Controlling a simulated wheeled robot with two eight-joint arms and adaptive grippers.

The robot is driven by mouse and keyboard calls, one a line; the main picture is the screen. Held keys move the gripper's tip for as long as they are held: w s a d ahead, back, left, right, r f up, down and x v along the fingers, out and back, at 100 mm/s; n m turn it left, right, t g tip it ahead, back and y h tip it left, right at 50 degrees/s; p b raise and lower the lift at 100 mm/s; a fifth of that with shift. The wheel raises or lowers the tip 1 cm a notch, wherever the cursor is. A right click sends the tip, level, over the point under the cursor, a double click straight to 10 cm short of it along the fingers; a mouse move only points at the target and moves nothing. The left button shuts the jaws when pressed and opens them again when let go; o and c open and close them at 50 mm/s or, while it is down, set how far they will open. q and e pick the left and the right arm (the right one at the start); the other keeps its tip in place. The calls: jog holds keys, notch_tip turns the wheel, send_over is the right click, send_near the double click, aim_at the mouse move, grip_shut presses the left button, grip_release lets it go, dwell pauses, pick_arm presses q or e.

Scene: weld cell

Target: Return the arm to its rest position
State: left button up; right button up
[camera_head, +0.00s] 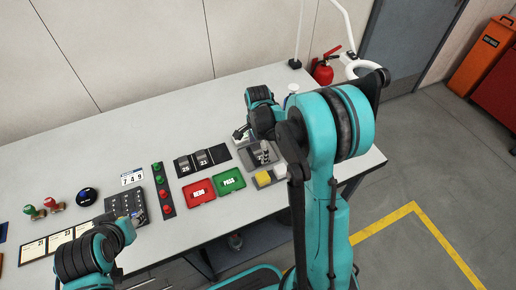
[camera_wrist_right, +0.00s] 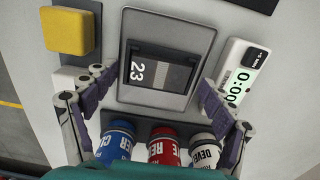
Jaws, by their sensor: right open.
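My right arm reaches over the white table from the right in the head view. Its gripper (camera_head: 262,154) is over a grey tray at the table's right part. In the right wrist view the gripper (camera_wrist_right: 155,90) is open. Its two purple-padded fingers stand wide apart, with nothing between them. Below them a dark plate marked 23 (camera_wrist_right: 160,75) lies in the grey tray (camera_wrist_right: 169,22). My left arm (camera_head: 85,258) is folded at the lower left of the head view; its fingers are not clear.
Blue, red and white-capped bottles (camera_wrist_right: 163,146) stand close by the right gripper. A yellow block (camera_wrist_right: 68,31) and a timer (camera_wrist_right: 240,75) flank the tray. Red (camera_head: 199,192) and green (camera_head: 229,181) trays lie left of it. A lamp (camera_head: 360,66) stands behind.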

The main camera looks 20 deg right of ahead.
jog(key=shift+r, duration=0.15)
jog(key=shift+r+p, duration=2.45)
jog(key=shift+r, duration=0.95)
jog(key=shift+s+a+r, duration=0.1)
jog(key=shift+s+r, duration=0.05)
jog(key=shift+r, duration=0.05)
jog(key=s+a+r+n+t+b, duration=0.2)
jog(key=s+a+r+n+t, duration=0.1)
jog(key=s+n, duration=0.5)
jog(key=s+a+r+n+t+b, duration=0.3)
jog(key=s+a+n+t, duration=0.1)
jog(key=s+n, duration=0.4)
jog(key=shift+s+a+r+n, duration=0.15)
jog(key=shift+s+r+n, duration=0.1)
jog(key=shift+n, duration=0.75)
